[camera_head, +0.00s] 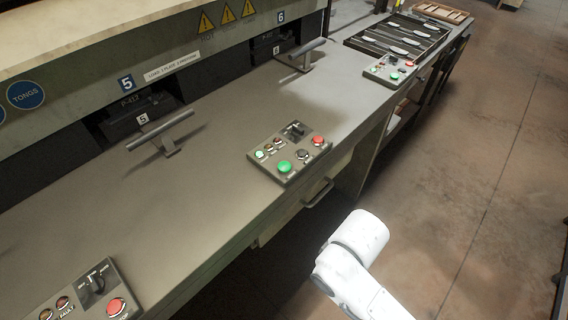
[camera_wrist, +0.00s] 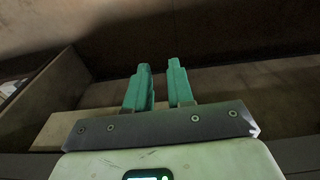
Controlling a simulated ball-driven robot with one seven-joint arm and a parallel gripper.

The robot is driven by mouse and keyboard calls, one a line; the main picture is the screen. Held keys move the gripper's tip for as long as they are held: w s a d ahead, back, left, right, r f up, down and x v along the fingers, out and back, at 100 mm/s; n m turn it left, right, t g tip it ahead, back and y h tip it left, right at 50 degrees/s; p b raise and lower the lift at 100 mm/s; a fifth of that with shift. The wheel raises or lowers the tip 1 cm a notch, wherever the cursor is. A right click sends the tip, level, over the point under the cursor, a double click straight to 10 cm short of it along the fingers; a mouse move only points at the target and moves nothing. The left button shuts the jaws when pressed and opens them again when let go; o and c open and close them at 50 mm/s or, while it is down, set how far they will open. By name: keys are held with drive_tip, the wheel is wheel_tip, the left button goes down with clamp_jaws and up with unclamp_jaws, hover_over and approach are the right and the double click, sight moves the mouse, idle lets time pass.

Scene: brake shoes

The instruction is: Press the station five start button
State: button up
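A dark control box (camera_head: 256,154) stands near the counter's front edge, right of the station marked 5 (camera_head: 127,83). It carries a large green button (camera_head: 284,167), a red button (camera_head: 318,141), a black knob, a black switch and small lamps. Its lettering is too small to read. My gripper (camera_wrist: 160,66) shows in the wrist view with two green fingers apart and nothing between them. The head view shows my white arm below and right of the box, off the counter; the gripper is hidden there. No button shows clearly in the wrist view.
A T-shaped handle (camera_head: 160,135) sticks out at station 5, and another handle (camera_head: 305,52) at station 6. Other control boxes stand at far right (camera_head: 390,70) and lower left (camera_head: 85,300). A drawer handle (camera_head: 318,194) juts below the counter. Floor at right is clear.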

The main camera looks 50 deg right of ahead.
clamp_jaws()
idle(1.4)
